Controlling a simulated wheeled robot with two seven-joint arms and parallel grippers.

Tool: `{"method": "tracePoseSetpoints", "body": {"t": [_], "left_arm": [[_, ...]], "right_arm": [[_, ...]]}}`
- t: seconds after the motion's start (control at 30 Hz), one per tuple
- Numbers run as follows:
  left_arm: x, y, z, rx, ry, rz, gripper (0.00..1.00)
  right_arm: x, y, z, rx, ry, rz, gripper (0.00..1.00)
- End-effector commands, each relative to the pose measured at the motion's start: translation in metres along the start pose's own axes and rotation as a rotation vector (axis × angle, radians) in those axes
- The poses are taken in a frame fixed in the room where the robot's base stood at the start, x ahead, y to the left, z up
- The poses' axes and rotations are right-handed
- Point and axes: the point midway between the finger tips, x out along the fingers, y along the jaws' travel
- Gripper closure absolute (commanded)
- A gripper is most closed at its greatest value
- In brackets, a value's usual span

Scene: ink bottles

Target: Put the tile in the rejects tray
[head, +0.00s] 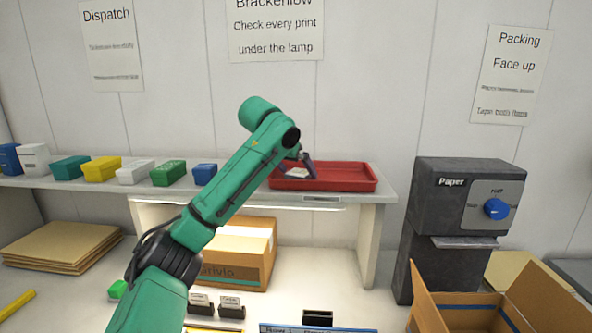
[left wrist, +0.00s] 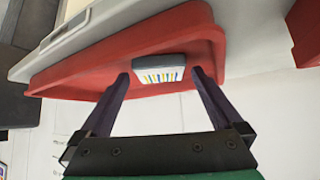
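The red tray (head: 345,182) stands on the raised shelf, under the wall signs. The tile (head: 298,173) shows as a small pale piece inside the tray, towards its left end. In the left wrist view the tile (left wrist: 158,68) has coloured stripes and lies against the red tray (left wrist: 90,75). My left gripper (left wrist: 160,75) has its dark fingers apart, one on each side of the tile, with a small gap at each side. In the head view the left gripper (head: 306,160) is over the tray's left part, largely hidden by my arm. My right gripper is not in view.
Several coloured boxes (head: 101,169) line the shelf (head: 60,183) left of the tray. A cardboard box (head: 240,250) stands below, behind my arm. A dark Paper machine (head: 440,200) and an open carton (head: 455,318) are at the right.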

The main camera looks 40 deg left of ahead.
Motion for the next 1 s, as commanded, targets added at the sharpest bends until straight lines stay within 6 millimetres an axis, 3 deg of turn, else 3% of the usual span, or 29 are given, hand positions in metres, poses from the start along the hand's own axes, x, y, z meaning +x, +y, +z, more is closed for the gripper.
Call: {"method": "tracePoseSetpoints", "body": {"t": [0.27,0.6,0.7,1.0], "left_arm": [[-0.011,0.0,-0.001,-0.001,0.004,0.001,0.0],[-0.098,0.001,-0.001,-0.001,0.007,0.003,0.0],[-0.113,0.0,-0.001,-0.001,0.004,0.002,0.0],[-0.121,0.0,0.0,-0.001,0.001,0.0,0.0]], "right_arm": [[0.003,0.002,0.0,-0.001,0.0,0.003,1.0],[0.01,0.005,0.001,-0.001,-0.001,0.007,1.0],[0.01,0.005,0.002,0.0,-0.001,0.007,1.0],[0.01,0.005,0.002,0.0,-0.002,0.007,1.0]]}}
